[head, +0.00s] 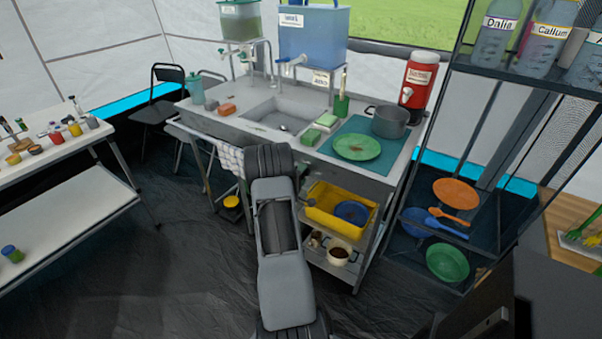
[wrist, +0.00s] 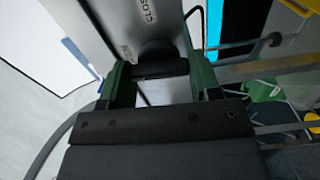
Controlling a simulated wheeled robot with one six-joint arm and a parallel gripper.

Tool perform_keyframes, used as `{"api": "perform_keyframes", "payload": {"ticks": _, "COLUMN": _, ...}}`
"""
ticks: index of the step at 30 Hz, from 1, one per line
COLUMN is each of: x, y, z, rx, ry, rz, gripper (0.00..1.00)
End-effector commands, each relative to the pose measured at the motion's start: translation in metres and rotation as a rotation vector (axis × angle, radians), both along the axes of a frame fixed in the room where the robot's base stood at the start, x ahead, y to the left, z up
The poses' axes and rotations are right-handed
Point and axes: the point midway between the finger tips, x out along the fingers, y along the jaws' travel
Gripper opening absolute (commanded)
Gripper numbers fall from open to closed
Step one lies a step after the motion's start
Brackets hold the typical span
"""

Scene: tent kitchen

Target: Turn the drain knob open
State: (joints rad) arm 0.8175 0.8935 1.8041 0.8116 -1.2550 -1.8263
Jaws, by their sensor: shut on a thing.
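In the wrist view the dark drain knob (wrist: 158,62) sits on a grey panel (wrist: 115,25) with the letters "CLOS" showing at its top. My gripper (wrist: 160,72) is shut on the knob, with one green finger on each side of it. Part of the knob's lower side is hidden behind my gripper's body. In the head view the steel sink (head: 268,108) is set in the counter, and my arm reaches to the counter's front below it. The knob and my gripper are hidden there by my arm.
A green plate (head: 357,147) and a grey pot (head: 391,122) stand on the counter's right side. A yellow tub (head: 322,213) is on the shelf below, right of my arm. A white towel (head: 230,158) hangs to the left.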

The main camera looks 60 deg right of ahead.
Motion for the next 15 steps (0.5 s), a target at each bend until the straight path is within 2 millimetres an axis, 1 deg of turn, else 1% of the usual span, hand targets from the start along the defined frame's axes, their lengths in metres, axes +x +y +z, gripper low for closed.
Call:
{"api": "perform_keyframes", "payload": {"ticks": 6, "x": 0.0000, "y": 0.0007, "z": -0.0012, "rx": 0.002, "ry": 0.059, "rz": 0.000, "gripper": 0.34}}
{"api": "perform_keyframes", "payload": {"ticks": 15, "x": -0.0001, "y": 0.0007, "z": -0.0019, "rx": 0.004, "ry": 0.081, "rz": 0.001, "gripper": 0.34}}
